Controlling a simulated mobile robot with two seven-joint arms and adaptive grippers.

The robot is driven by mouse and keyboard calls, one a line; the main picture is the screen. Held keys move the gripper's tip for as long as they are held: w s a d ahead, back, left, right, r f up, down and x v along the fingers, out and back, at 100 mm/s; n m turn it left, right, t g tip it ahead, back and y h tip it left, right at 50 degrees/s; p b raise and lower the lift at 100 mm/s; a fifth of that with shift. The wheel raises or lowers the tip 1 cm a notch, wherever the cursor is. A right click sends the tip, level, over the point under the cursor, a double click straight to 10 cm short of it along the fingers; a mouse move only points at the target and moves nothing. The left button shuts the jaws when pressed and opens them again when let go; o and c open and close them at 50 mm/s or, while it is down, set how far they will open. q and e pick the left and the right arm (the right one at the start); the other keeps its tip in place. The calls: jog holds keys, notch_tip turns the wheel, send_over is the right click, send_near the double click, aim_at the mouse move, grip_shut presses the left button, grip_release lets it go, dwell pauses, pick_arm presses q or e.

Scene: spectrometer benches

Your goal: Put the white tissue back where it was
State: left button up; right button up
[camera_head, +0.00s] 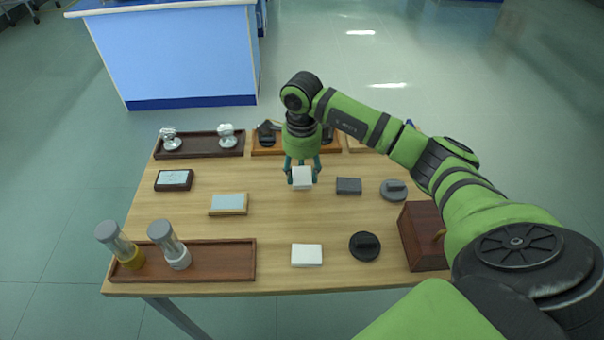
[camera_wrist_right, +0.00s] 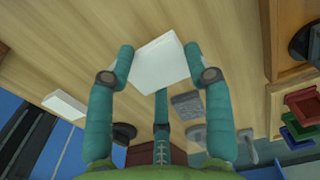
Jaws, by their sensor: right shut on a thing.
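My right gripper (camera_head: 302,172) is over the middle of the wooden table, shut on a white block-like tissue (camera_head: 302,179). In the right wrist view the white tissue (camera_wrist_right: 160,63) sits between the teal fingers of the right gripper (camera_wrist_right: 160,66). A second white piece (camera_head: 307,255) of similar look lies flat near the table's front edge; a white piece also shows at the left of the right wrist view (camera_wrist_right: 65,104). I cannot tell whether the held tissue touches the table. My left gripper is not in view.
A grey block (camera_head: 348,186) lies just right of the gripper. A round grey piece (camera_head: 394,190), a black round piece (camera_head: 364,246) and a dark red box (camera_head: 424,236) stand right. A tray (camera_head: 215,260) with two jars is front left. Bare wood lies between gripper and front white piece.

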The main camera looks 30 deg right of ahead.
aim_at(302, 174)
notch_tip(302, 174, down, 2)
jog(key=shift+f, duration=0.1)
jog(key=shift+f, duration=0.1)
jog(key=shift+f, duration=0.15)
jog(key=o, duration=1)
jog(key=shift+r, duration=0.3)
jog(key=shift+w+r, duration=0.1)
jog(key=shift+r, duration=0.25)
notch_tip(302, 174, up, 11)
jog(key=shift+r+b, duration=0.1)
jog(key=shift+b, duration=0.75)
